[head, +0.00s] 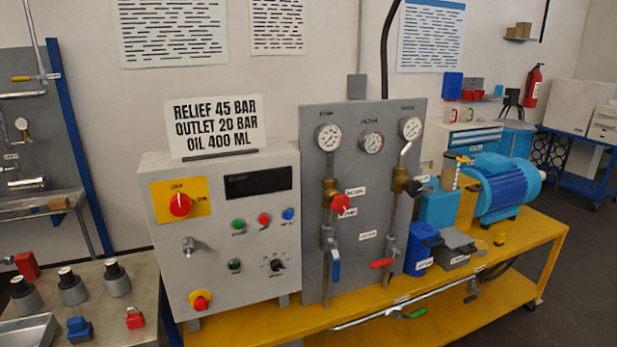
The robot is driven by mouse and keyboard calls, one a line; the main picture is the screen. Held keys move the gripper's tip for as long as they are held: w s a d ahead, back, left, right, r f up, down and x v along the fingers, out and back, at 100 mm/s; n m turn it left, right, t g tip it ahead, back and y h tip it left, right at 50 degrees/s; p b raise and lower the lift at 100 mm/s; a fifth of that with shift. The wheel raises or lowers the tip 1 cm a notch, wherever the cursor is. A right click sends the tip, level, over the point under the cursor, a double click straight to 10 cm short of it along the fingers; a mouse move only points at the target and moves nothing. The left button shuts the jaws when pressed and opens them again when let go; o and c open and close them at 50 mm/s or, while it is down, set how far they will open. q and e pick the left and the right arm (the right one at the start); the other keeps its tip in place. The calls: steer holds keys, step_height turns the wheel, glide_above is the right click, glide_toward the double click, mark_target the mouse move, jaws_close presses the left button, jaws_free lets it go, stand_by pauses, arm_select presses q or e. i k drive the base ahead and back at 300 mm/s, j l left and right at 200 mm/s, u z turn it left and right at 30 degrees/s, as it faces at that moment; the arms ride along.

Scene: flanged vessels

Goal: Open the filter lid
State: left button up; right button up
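I cannot make out for certain which part is the filter lid, as the small labels are too blurred to read. A dark grey box-like unit with a sloped top (457,240) sits on the yellow bench at the right, with a label on its front. A blue container (421,248) with a white label stands just left of it. A blue tank (438,207) stands behind them, with a clear cylinder (449,171) and yellow part on top. Neither of my grippers is in view.
A grey control box (225,270) and a gauge panel (343,255) with valves stand on the yellow bench (540,235). A blue motor (502,187) is at the right. A side table at lower left holds several capped fittings and a red padlock (134,319).

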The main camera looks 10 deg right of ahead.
mark_target(422, 237)
steer(key=i+l, duration=0.15)
steer(key=l, duration=0.15)
steer(key=i+l+u, duration=0.1)
steer(key=l, duration=0.25)
steer(key=i+l, duration=0.25)
steer(key=i+l+u, duration=0.1)
steer(key=l, duration=0.3)
